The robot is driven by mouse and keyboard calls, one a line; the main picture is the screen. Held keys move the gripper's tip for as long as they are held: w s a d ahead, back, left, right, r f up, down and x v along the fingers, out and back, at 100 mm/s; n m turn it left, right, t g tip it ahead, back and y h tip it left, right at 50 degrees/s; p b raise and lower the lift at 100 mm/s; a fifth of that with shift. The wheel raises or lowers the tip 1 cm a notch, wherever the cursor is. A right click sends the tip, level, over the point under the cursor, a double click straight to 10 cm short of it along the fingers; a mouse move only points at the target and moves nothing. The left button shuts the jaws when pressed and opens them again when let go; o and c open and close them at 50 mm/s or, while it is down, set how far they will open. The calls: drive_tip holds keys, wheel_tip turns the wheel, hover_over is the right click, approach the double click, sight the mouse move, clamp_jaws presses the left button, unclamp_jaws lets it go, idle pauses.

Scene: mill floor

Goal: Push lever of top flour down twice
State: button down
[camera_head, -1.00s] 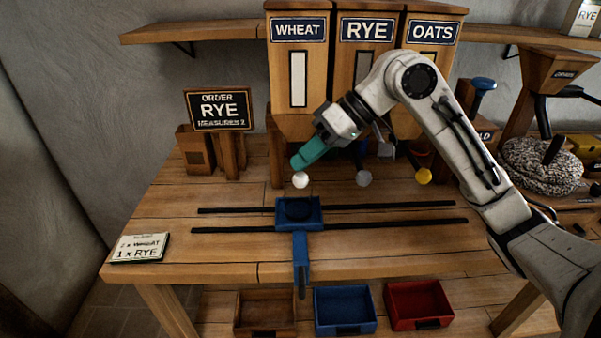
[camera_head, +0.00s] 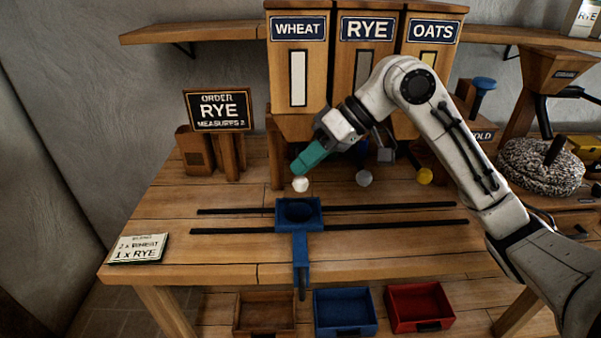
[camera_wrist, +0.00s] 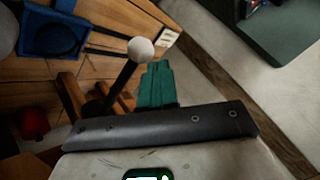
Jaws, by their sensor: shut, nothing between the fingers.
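The card (camera_head: 138,248) at the table's left lists wheat on its upper line and rye below. The wheat bin (camera_head: 285,85) stands left of the rye bin (camera_head: 351,80) and oats bin (camera_head: 413,70). The white lever knob (camera_head: 300,185) is below the wheat bin, slightly lower than the grey knob (camera_head: 364,178) and yellow knob (camera_head: 424,176). My gripper (camera_head: 298,168), with teal fingers, is shut and empty just above the white knob. In the wrist view the white knob (camera_wrist: 141,49) on its dark rod shows beside my teal fingers (camera_wrist: 157,82); I cannot tell whether they touch.
A blue carriage (camera_head: 308,241) with a round cup sits on two dark rails in front of the levers. An order sign (camera_head: 218,110) reads rye, measures 2. Brown, blue and red trays stand below the table. A millstone (camera_head: 541,176) is at the right.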

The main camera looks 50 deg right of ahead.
drive_tip(key=shift+f+b, duration=1.25)
drive_tip(key=shift+f, duration=0.6)
idle(1.6)
idle(0.5)
drive_tip(key=shift+r+p, duration=2.7)
drive_tip(key=shift+r, duration=0.3)
wheel_tip(320, 180, up, 5)
drive_tip(key=p, duration=0.4)
drive_tip(key=shift+p, duration=0.3)
